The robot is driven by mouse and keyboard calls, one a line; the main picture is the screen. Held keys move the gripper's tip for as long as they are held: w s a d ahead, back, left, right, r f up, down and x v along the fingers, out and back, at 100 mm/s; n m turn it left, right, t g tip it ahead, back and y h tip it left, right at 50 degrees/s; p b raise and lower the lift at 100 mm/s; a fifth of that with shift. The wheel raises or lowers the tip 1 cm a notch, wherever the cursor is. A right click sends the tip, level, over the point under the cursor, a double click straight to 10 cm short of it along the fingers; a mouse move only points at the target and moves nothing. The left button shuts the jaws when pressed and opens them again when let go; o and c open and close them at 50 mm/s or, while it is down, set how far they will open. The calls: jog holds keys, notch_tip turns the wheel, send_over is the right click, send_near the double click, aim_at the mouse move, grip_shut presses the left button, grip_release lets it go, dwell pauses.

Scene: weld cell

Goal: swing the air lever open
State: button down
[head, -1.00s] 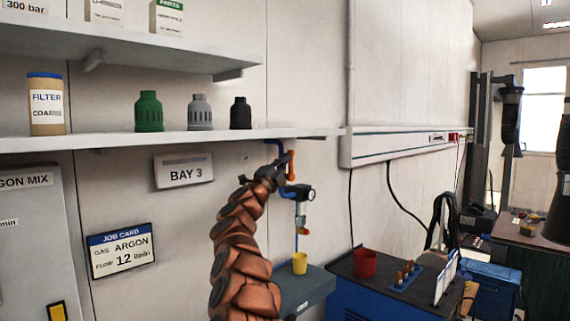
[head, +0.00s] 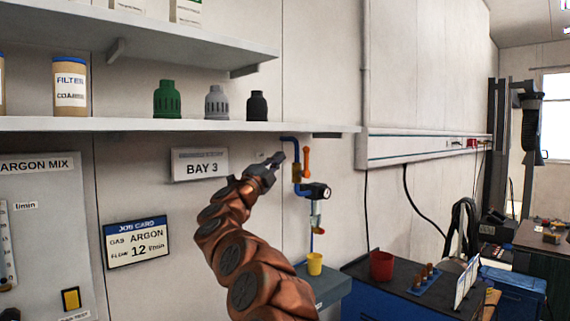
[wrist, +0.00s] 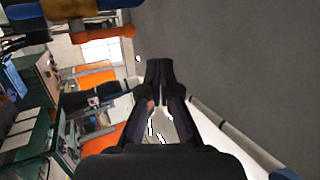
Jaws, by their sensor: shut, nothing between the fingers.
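The orange air lever (head: 306,163) stands upright, close beside the blue air pipe (head: 296,172) under the shelf, at a brass-coloured valve body (head: 300,176). My gripper (head: 277,158) is shut and empty, just left of the pipe in the head view; I cannot tell its exact distance in depth. In the wrist view, the shut fingertips (wrist: 159,68) point away from the lever. The orange lever (wrist: 98,36) lies across the upper left there, with the brass valve body (wrist: 70,20) beside it. No contact shows between gripper and lever.
The shelf (head: 200,125) with several bottle-like caps runs just above my gripper. A round gauge (head: 316,191) hangs on the pipe below the lever. The BAY 3 sign (head: 200,164) is left of my gripper.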

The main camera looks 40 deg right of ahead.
jog(key=shift+s+a, duration=0.2)
jog(key=shift+a, duration=0.85)
